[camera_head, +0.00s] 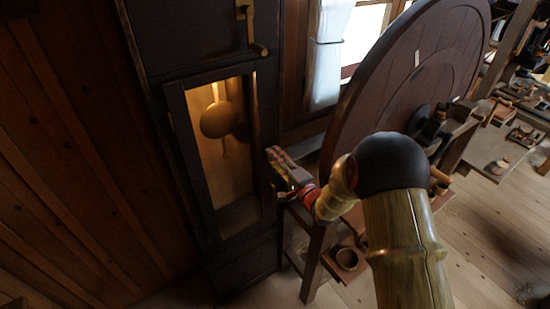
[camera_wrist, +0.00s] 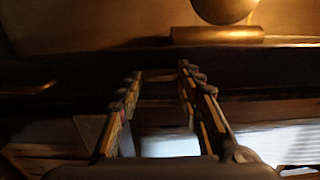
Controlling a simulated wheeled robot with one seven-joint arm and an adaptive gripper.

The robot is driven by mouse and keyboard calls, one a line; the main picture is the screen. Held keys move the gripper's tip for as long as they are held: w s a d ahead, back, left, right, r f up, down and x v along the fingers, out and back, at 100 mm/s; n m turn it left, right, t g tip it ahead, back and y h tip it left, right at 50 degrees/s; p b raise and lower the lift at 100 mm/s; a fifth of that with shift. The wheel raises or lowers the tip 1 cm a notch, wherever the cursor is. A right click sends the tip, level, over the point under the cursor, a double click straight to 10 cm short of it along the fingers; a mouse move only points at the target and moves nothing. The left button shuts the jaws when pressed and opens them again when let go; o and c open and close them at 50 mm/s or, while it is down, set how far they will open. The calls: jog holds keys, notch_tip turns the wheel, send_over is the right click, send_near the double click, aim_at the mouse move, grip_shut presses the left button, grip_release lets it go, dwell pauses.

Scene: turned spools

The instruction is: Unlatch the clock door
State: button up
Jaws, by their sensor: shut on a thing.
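The clock is a tall dark case whose door (camera_head: 179,120) has a dark frame and a glazed pane. A round brass pendulum bob (camera_head: 219,120) shows behind it, and at the top of the wrist view (camera_wrist: 225,8). The door looks closed. My gripper (camera_head: 272,154) is at the right edge of the door, about mid-height. In the wrist view its fingers (camera_wrist: 157,73) reach to the dark frame and are shut on a small brass-coloured piece (camera_wrist: 158,76), which looks like the door latch. The fingers hide most of it in the head view.
A brass fitting with a lever (camera_head: 258,49) is on the case above the door. A small round cup (camera_head: 347,259) sits low beneath my arm. A cluttered bench (camera_head: 500,140) is at far right.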

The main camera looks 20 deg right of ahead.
dwell(0.4)
jog(key=o, duration=1.2)
jog(key=shift+c, duration=0.2)
jog(key=v, duration=1.2)
jog(key=shift+w, duration=0.1)
